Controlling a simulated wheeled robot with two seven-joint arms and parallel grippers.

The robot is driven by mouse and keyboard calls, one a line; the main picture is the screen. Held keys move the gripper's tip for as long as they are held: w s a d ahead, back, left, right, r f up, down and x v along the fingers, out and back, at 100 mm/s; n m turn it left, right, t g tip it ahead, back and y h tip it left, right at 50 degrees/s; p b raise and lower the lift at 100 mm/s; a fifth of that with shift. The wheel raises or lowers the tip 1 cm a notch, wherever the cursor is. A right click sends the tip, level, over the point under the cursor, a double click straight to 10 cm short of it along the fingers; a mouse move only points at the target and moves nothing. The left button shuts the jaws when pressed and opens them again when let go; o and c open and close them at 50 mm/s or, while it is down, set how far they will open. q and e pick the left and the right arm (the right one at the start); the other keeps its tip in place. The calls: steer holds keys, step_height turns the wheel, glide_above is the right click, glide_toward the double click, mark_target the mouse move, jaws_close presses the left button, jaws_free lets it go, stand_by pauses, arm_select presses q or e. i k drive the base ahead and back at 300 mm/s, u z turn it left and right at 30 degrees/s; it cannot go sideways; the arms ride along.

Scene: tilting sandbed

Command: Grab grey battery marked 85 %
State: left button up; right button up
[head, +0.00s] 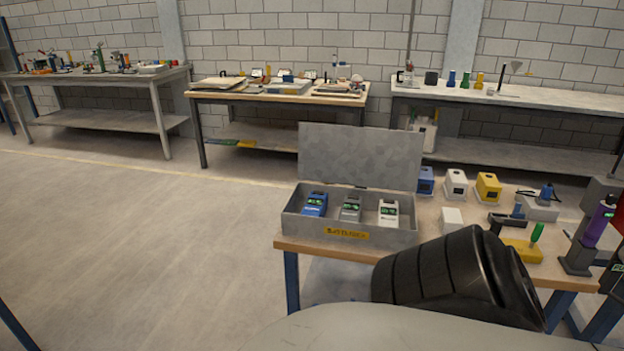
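An open grey metal box (294,226) stands on the left part of the near workbench, its lid (360,155) raised at the back and a yellow label on its front. Three batteries with small green displays stand in it side by side. The blue battery (314,206) is on the left, the grey battery (350,209) is in the middle and the white battery (388,214) is on the right. The display figures are too small to read, so I cannot confirm 85 %. Neither of my grippers can be made out in this view.
The near workbench (325,246) also holds blue, white (455,185) and yellow (488,188) units, a white block (452,219), a yellow tool base (522,250) and a purple device (597,225). Other benches line the wall. The floor at left is clear.

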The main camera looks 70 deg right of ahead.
mark_target(351, 209)
steer(key=z, duration=0.65)
steer(key=i, duration=1.7)
steer(key=z, duration=1.25)
